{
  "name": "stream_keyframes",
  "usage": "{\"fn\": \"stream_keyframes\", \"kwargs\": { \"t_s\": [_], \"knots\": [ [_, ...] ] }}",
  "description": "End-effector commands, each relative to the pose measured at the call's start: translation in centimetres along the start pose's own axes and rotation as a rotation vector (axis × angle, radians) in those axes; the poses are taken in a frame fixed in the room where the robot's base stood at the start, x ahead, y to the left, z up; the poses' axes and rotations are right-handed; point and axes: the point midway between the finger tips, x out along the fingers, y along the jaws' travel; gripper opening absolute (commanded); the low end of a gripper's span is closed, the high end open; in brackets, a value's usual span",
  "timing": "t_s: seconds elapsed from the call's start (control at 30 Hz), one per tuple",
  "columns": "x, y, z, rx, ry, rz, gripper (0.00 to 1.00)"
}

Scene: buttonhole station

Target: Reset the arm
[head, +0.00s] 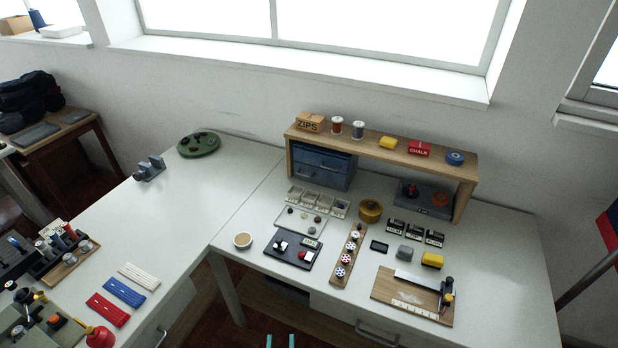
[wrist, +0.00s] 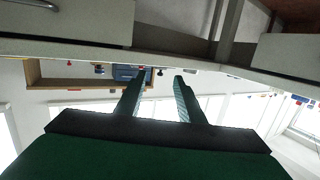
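My gripper (head: 281,341) shows only as two teal fingertips at the bottom edge of the head view, in front of the table's front edge. The rest of my arm is out of that view. In the wrist view my gripper (wrist: 162,76) has its two dark green ribbed fingers apart, with nothing between them. The wrist picture appears upside down, with the table's underside and drawer fronts at the top. The fingers point toward the table and touch nothing that I can see.
The white table (head: 510,265) stands close in front, with a drawer (head: 375,332) under its edge. On it are a wooden shelf (head: 375,149), a blue drawer box (head: 322,168), a black tray (head: 293,250) and a cutting board (head: 411,295). The left table's middle is mostly clear.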

Motion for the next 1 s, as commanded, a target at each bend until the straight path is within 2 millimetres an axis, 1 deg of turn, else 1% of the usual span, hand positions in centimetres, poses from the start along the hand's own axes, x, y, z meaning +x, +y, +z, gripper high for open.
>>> {"fn": "stream_keyframes", "kwargs": {
  "t_s": [0.03,0.13,0.27,0.4,0.47,0.5,0.6,0.7,0.8,0.9,1.0],
  "knots": [
    [-1.6,0.1,0.7,0.0,-0.02,-0.013,0.35],
    [-4.8,0.2,1.5,0.002,-0.051,-0.045,0.35],
    [-9.0,1.0,1.7,0.005,-0.075,-0.064,0.35],
    [-13.2,2.4,1.0,0.013,-0.088,-0.055,0.35],
    [-15.0,3.0,0.5,0.015,-0.09,-0.046,0.35],
    [-16.1,3.5,0.1,0.016,-0.09,-0.038,0.35],
    [-18.5,4.5,-1.0,0.017,-0.089,-0.015,0.35],
    [-20.4,5.4,-2.1,0.017,-0.086,0.008,0.35],
    [-21.5,6.0,-2.9,0.015,-0.083,0.026,0.35],
    [-22.1,6.5,-3.4,0.013,-0.081,0.031,0.35],
    [-22.2,6.6,-3.5,0.011,-0.081,0.034,0.35]
  ]
}}
